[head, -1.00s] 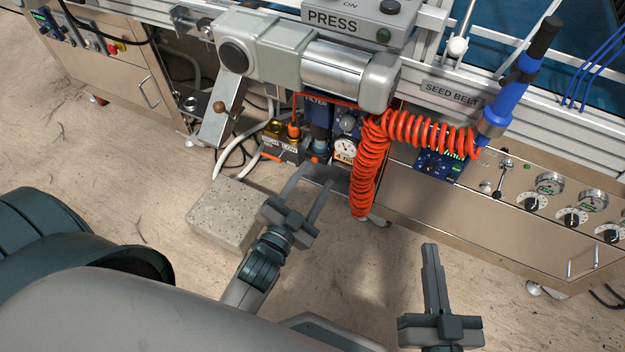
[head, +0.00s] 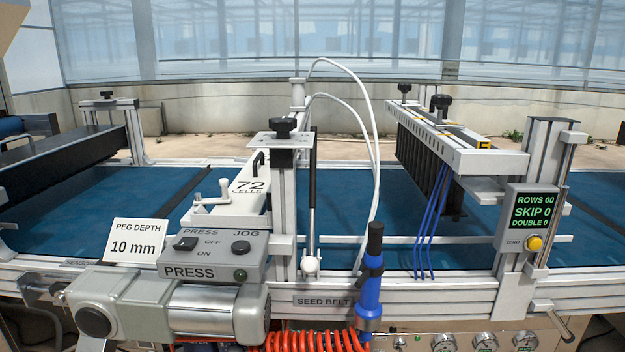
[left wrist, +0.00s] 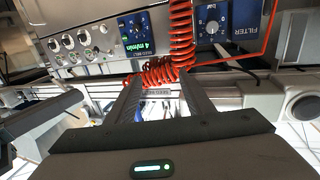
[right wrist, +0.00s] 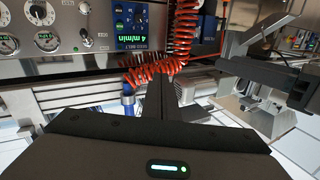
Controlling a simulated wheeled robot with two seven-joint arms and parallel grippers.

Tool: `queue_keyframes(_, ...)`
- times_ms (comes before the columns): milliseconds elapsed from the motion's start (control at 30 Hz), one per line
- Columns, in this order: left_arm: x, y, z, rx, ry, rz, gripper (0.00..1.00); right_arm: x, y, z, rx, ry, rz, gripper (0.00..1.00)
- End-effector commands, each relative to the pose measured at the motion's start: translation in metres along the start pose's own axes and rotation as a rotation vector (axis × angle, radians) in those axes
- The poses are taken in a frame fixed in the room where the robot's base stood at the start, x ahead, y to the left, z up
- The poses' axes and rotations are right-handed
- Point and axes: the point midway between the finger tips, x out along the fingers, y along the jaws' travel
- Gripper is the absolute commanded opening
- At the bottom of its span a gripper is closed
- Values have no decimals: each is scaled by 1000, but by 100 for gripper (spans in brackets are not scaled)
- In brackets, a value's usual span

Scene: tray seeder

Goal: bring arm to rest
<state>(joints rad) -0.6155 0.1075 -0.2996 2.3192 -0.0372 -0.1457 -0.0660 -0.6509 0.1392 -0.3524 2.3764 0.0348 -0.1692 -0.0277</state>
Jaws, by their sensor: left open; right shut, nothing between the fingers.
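Neither of my grippers shows in the head view. In the left wrist view my left gripper (left wrist: 160,82) has its two fingers apart with nothing held between them. In the right wrist view my right gripper (right wrist: 160,80) has its fingers together and holds nothing. The coiled orange hose (left wrist: 180,40) and the machine front lie beyond the left fingers. The same hose (right wrist: 178,40) shows beyond the right fingers. Both grippers appear apart from the machine. My left gripper also shows at the right of the right wrist view (right wrist: 265,80).
The seeder stands in front with its blue belt (head: 345,200). Near its front edge are the press box (head: 212,256), a blue-handled tool (head: 370,295) and the orange hose (head: 310,341). A counter display (head: 532,212) stands at right. Gauges (right wrist: 47,41) line the lower panel.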

Motion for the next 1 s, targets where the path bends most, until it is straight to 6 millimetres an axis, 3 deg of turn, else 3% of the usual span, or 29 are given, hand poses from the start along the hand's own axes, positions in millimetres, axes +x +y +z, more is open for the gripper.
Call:
queue_keyframes(200, -19, 29, -17, -136, -7, 76, 48, 0, 0, 0, 0, 0, 0, 0)
queue_keyframes(467, -8, 25, 16, -115, -103, 63, 48, 9, 7, 30, -11, -96, 13, 0)
queue_keyframes(767, -3, 16, 71, -93, -265, 45, 48, 14, 22, 84, -26, -257, 40, 0)
queue_keyframes(1000, -16, -1, 146, -73, -506, 14, 48, 0, 48, 156, -35, -497, 85, 0)
